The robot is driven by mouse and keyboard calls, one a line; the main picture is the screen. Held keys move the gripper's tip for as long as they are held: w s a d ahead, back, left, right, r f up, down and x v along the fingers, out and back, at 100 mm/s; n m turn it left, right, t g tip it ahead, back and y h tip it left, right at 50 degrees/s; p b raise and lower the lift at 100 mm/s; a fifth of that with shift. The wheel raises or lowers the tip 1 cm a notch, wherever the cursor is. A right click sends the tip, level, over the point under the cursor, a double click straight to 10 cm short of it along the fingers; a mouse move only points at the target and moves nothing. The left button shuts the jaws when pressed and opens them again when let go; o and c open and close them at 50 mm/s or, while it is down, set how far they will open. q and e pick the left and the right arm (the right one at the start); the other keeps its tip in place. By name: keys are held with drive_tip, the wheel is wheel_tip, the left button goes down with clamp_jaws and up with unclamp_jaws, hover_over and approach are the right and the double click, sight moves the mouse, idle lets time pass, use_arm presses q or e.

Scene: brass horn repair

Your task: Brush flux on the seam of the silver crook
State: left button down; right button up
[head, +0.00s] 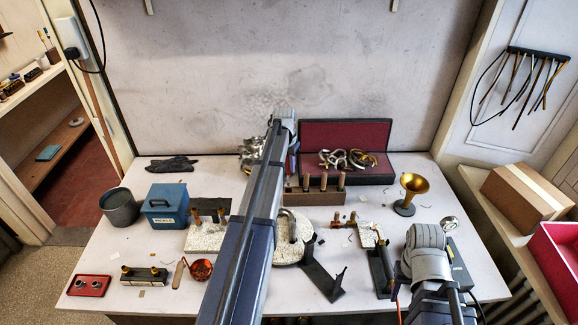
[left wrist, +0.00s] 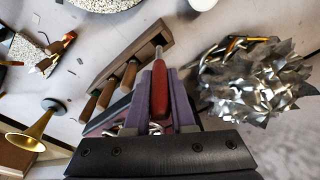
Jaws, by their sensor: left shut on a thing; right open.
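My left gripper (left wrist: 155,115) is shut on a red-handled tool (left wrist: 159,90) with a metal ferrule, over the wooden rack. Whether its far end sits in the rack is unclear, and its tip is hidden. In the head view the left gripper (head: 291,165) is behind the rack (head: 322,196), and the held tool is hidden by my arm. A silver curved crook (head: 291,225) lies on a round pale pad (head: 284,252), partly covered by my left arm. Its seam is too small to make out. My right arm stands at the right front; its fingers do not show.
Several wooden-handled tools (left wrist: 108,92) stand in the rack. A spiky silver heap (left wrist: 255,85) is beside the gripper. A brass horn bell (head: 409,190), blue box (head: 165,205), grey pot (head: 119,205) and black angled stand (head: 324,281) occupy the table. A red-lined case (head: 345,135) lies behind.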

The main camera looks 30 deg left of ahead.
use_arm(q)
drive_tip(key=s+a+t+y+b, duration=0.2)
drive_tip(key=s+a+t, duration=0.1)
drive_tip(key=s+a, duration=0.6)
drive_tip(key=f+b, duration=0.2)
drive_tip(key=d+f+b, duration=0.1)
drive_tip(key=b, duration=0.1)
drive_tip(key=f+b, duration=0.2)
drive_tip(key=shift+s+d+f, duration=0.25)
drive_tip(key=shift+f, duration=0.05)
drive_tip(key=shift+f+b, duration=0.5)
drive_tip(key=shift+b, duration=0.05)
idle(2.1)
drive_tip(key=shift+r, duration=0.1)
wheel_tip(320, 180, up, 7)
drive_tip(key=p, duration=0.7)
idle(0.6)
